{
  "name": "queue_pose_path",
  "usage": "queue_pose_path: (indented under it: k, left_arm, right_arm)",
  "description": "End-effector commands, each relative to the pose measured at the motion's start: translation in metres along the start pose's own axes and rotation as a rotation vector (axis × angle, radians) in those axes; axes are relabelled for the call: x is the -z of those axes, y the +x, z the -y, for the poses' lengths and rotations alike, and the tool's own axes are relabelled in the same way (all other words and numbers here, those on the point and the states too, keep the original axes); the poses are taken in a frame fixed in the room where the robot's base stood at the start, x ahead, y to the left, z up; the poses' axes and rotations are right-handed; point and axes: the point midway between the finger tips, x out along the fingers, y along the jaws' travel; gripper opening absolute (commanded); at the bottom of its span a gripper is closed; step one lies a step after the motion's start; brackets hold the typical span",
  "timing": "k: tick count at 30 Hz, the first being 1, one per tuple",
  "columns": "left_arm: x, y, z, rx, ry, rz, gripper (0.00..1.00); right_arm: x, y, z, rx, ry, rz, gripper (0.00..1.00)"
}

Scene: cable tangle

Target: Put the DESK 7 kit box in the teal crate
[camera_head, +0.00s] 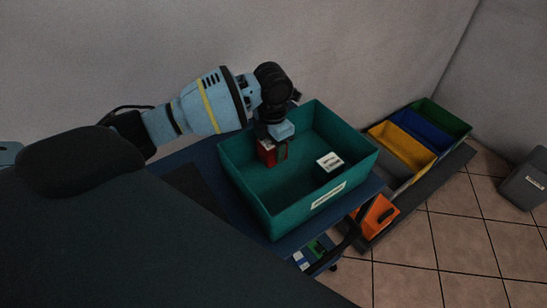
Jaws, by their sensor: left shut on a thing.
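The teal crate (270,213) stands on a dark blue surface in the middle of the view, with a white label on its front wall. My left gripper (277,138) points down inside the crate's left part, shut on a small red box (266,152). I cannot read any writing on the red box, so I cannot tell whether it is the DESK 7 kit box. The gripper hides part of it. A dark box with a white labelled top (329,161) lies in the crate to the right. My right gripper is not in view.
Grey, yellow (402,146), blue (412,131) and green (441,117) bins stand in a row at right. An orange thing (377,217) is near the crate's front right corner. A grey bin (526,182) stands at far right. Tiled floor is open at lower right.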

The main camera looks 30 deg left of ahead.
Motion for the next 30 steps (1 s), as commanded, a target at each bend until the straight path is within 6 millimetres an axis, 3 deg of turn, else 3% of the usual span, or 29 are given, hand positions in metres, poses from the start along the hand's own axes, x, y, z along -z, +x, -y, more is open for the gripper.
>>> queue_pose_path:
  k: [10,23,24,29,30]
  left_arm:
    - [0.001,0.045,0.000,0.002,-0.001,-0.003,0.19]
    - [0.000,0.052,0.000,0.000,0.000,-0.001,0.19]
    - [0.001,0.053,0.000,0.000,0.000,-0.002,0.51]
    - [0.001,0.052,0.000,0.000,0.000,-0.001,0.72]
    - [0.001,0.052,0.000,0.000,0.000,-0.001,0.72]
  right_arm:
    - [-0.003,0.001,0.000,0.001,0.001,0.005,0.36]
    - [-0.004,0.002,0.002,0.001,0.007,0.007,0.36]
    - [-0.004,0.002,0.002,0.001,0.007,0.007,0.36]
    - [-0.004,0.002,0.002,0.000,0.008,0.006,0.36]
    - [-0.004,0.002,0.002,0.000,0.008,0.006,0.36]
